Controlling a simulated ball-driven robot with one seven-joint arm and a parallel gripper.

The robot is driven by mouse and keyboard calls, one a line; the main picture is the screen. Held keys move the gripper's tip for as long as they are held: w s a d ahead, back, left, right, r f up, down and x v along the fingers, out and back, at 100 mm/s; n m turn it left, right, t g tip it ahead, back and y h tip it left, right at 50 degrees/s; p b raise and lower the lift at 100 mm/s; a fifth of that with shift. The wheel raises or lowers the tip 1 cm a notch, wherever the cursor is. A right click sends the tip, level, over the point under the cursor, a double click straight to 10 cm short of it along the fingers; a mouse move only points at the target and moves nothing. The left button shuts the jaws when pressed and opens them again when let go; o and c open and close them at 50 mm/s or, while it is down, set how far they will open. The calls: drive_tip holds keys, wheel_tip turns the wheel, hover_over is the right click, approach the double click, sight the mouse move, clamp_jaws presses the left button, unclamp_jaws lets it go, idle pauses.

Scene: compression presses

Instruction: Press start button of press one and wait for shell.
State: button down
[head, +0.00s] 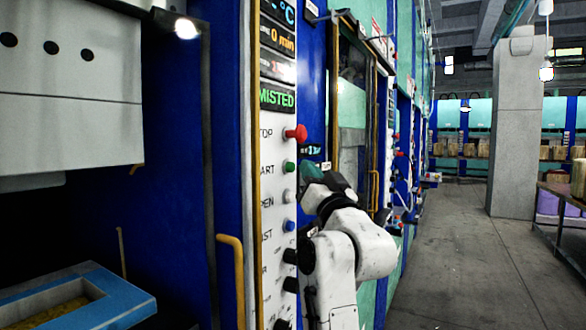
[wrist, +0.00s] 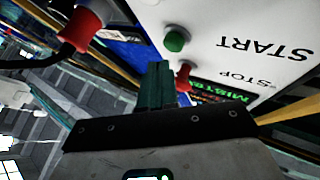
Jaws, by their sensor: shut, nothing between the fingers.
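The press's white control panel (head: 272,215) runs down the left of the head view, with a green START button (head: 290,167) under a red STOP button (head: 296,132). In the wrist view the panel appears upside down, with the green START button (wrist: 176,39) and the red STOP button (wrist: 184,75) by their labels. My gripper (head: 308,168) is shut and empty, its dark green fingers just right of the START button. In the wrist view the fingertips (wrist: 158,66) end close to that button; I cannot tell whether they touch it. No shell is visible.
A green "MISTED" display (head: 277,98) sits above the buttons. White and blue buttons (head: 289,225) lie below START. A yellow handle (head: 232,285) and blue-framed tray (head: 85,300) are at lower left. The aisle floor (head: 480,260) at right is clear.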

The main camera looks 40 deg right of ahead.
drive_tip(key=shift+w, duration=0.1)
drive_tip(key=shift+w+a, duration=0.15)
drive_tip(key=shift+w, duration=0.15)
